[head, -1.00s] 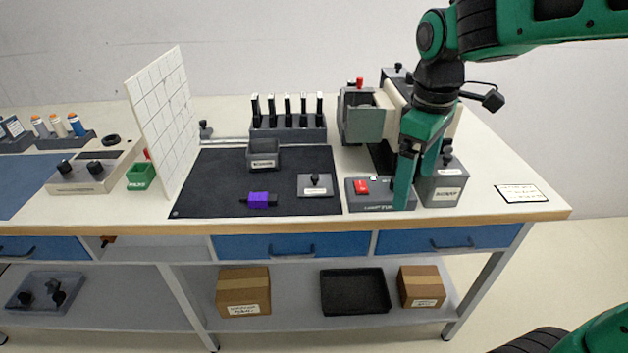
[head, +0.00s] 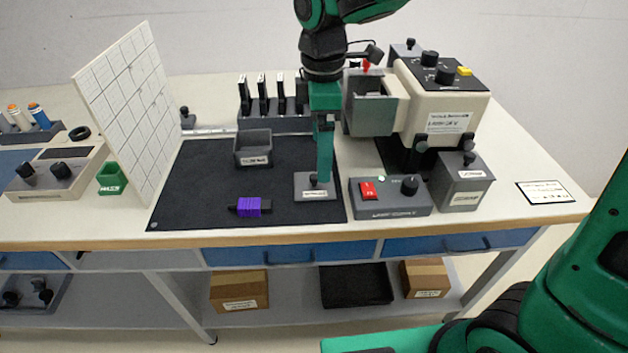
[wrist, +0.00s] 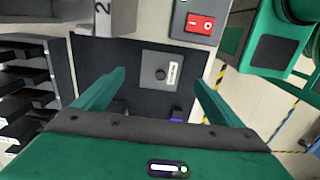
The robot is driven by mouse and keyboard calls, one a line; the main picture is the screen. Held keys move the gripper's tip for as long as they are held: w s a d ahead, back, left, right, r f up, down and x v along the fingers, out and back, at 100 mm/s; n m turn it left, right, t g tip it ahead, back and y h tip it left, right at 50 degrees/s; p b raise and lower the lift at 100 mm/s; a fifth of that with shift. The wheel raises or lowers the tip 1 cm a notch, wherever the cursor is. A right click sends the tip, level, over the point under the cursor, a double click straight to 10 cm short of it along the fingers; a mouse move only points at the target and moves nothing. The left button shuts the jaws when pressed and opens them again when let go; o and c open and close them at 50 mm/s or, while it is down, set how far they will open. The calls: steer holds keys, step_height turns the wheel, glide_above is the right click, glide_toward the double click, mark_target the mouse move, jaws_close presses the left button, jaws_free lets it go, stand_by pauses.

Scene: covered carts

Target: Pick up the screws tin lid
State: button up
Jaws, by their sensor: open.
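A flat grey square lid (head: 302,185) with a small black knob and a white label lies on the right part of the dark mat. I take it as the screws tin lid; its label is too small to read. An open grey tin (head: 253,149) stands behind it to the left. My gripper (head: 323,178) is above the lid, fingers pointing down, apparently over the knob. In the wrist view the lid (wrist: 150,62) shows between the tips of the two spread fingers (wrist: 158,77). The gripper is open and holds nothing. The remaining height above the knob is hard to tell.
A control box with a red switch (head: 390,198) stands close to the lid's right. A purple-and-black piece (head: 252,207) lies on the mat (head: 200,190) at the left. A rack of black-handled items (head: 275,123) and a beige machine (head: 440,105) stand behind.

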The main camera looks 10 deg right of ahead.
mark_target(314, 182)
steer(key=shift+s+f, duration=0.1)
steer(key=shift+f, duration=3.65)
steer(key=c, duration=1.1)
